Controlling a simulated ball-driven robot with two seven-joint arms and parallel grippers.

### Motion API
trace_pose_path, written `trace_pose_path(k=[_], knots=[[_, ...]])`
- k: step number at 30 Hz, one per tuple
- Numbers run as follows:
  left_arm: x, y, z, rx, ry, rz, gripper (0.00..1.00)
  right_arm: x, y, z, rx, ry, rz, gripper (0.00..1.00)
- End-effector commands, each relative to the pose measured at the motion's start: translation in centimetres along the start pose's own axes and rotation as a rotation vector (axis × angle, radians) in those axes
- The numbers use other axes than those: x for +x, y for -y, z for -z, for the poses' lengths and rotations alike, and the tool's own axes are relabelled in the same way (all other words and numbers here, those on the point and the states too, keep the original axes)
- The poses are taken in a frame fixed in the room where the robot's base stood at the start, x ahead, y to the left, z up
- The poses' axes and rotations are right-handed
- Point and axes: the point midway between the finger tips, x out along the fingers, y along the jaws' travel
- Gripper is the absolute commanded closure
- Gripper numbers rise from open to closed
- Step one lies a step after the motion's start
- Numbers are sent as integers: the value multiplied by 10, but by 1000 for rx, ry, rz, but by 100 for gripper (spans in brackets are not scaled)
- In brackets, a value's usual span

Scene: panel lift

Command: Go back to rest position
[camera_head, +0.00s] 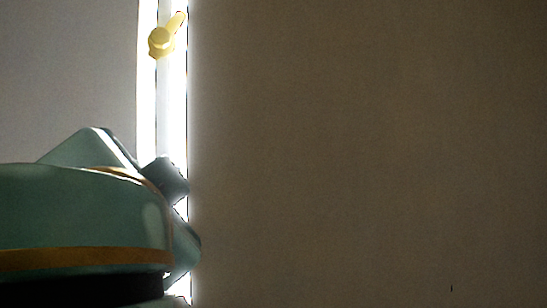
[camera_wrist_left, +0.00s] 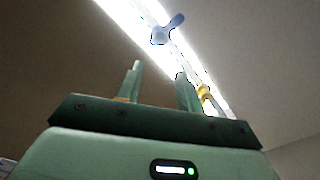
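My left arm shows as large green links at the lower left of the head view; its fingertips cannot be made out there. In the left wrist view my left gripper (camera_wrist_left: 158,72) has its two fingers apart with nothing between them. Its fingers point up toward a bright strip. My right gripper is in neither view.
A bright white upright strip (camera_head: 147,95) carries a yellow handle (camera_head: 161,42) near its top. The left wrist view shows a blue handle (camera_wrist_left: 162,33) and a yellow one (camera_wrist_left: 204,95) along the strip. A plain brown panel or wall (camera_head: 370,150) fills the right side.

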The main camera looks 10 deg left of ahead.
Motion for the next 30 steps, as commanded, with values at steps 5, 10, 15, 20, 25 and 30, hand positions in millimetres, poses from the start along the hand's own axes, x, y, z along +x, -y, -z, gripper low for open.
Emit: trace_pose_path(k=[5, 10, 15, 20, 25, 30], knots=[[-5, 0, 0, -1, 0, -1, 63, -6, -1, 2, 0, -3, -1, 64], [-5, -1, -1, -1, 0, -2, 63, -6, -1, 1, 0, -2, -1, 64], [0, -2, -11, 31, 51, 7, 63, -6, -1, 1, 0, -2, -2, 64], [12, -2, -81, 299, 418, 68, 63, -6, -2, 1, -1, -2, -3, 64], [-18, 27, -158, 888, 1052, 164, 63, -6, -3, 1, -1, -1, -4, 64], [-58, 55, -138, 1596, 1629, 279, 63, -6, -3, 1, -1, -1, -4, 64]])
